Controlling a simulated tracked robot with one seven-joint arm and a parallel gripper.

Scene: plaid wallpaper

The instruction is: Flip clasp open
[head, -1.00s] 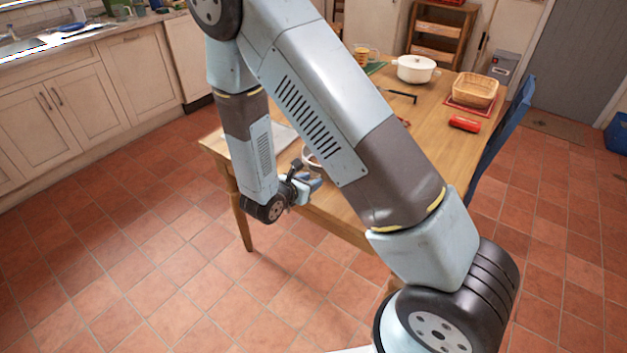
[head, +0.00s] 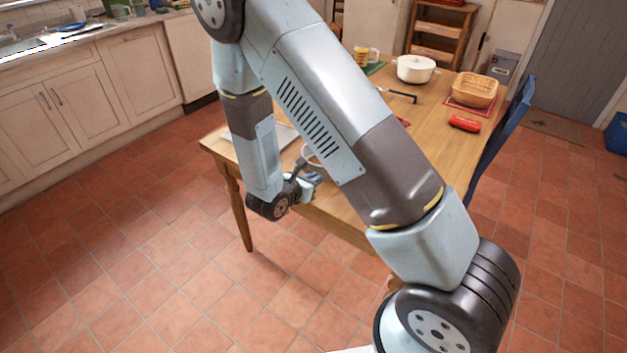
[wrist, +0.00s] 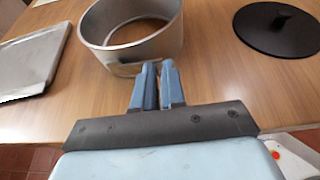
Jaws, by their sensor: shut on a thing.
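A silver round pan ring (wrist: 130,20) stands on the wooden table in the wrist view, with the table's wood showing through its middle. A part of it (head: 309,152) also shows in the head view, behind my arm. A metal clasp piece (wrist: 122,69) is on the ring's near wall. My gripper (wrist: 151,66) is at that near wall, its blue fingers close together at the right part of the clasp. It is shut on the clasp, though the grip point is mostly hidden by the fingers. In the head view my gripper (head: 314,179) is at the table's near edge.
A flat metal tray (wrist: 28,62) lies left of the ring, and a black disc with a knob (wrist: 282,32) lies right. Farther along the table (head: 425,125) are a white pot (head: 415,70), a wicker basket (head: 474,90) and a red object (head: 465,123). A blue chair (head: 497,150) stands at right.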

